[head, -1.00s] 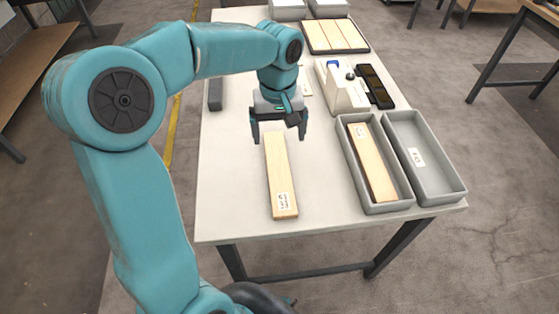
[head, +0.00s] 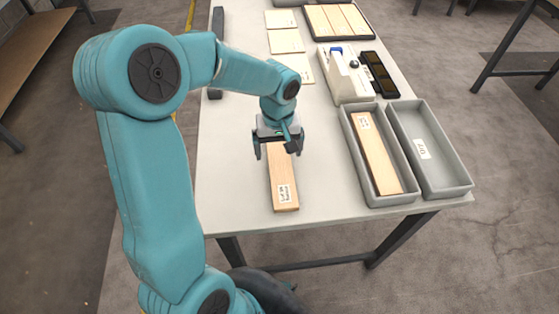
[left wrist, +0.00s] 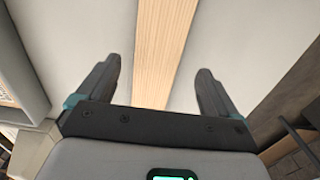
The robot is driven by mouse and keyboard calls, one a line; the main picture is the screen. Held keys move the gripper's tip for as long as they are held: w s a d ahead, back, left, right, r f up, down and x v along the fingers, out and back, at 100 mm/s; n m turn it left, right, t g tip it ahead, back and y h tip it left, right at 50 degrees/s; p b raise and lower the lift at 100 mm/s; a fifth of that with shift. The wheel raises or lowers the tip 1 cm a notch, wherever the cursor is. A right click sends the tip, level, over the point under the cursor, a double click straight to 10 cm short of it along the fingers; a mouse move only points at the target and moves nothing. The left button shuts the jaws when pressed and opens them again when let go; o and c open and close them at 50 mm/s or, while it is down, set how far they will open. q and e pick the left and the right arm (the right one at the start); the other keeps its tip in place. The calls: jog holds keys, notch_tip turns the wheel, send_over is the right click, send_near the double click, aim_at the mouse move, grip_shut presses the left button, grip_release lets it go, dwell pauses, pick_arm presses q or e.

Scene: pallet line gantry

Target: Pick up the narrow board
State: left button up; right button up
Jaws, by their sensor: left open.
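A narrow pale wooden board (head: 284,185) with a white label at its near end lies flat on the table. My left gripper (head: 278,151) is open over the far part of this board, one finger on each side of it. In the left wrist view the board (left wrist: 162,50) runs between the two spread fingers (left wrist: 157,72), with a gap on both sides. Whether the fingers touch the table cannot be told. The board's far end is hidden by the gripper in the head view. My right gripper is not in view.
Another labelled board (head: 376,155) lies in a grey bin (head: 350,150) on the right. An empty grey bin (head: 445,165) stands beside it. A white device (head: 345,80) and a dark tray (head: 380,75) stand behind. Pale square cards (head: 285,41) lie farther back. The table (head: 235,200) is clear around the board.

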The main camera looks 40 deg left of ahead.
aim_at(280, 160)
pick_arm(q)
jog(key=f, duration=0.4)
jog(key=shift+w, duration=0.2)
jog(key=c, duration=1.2)
jog(key=shift+r, duration=0.1)
jog(key=shift+c, duration=0.2)
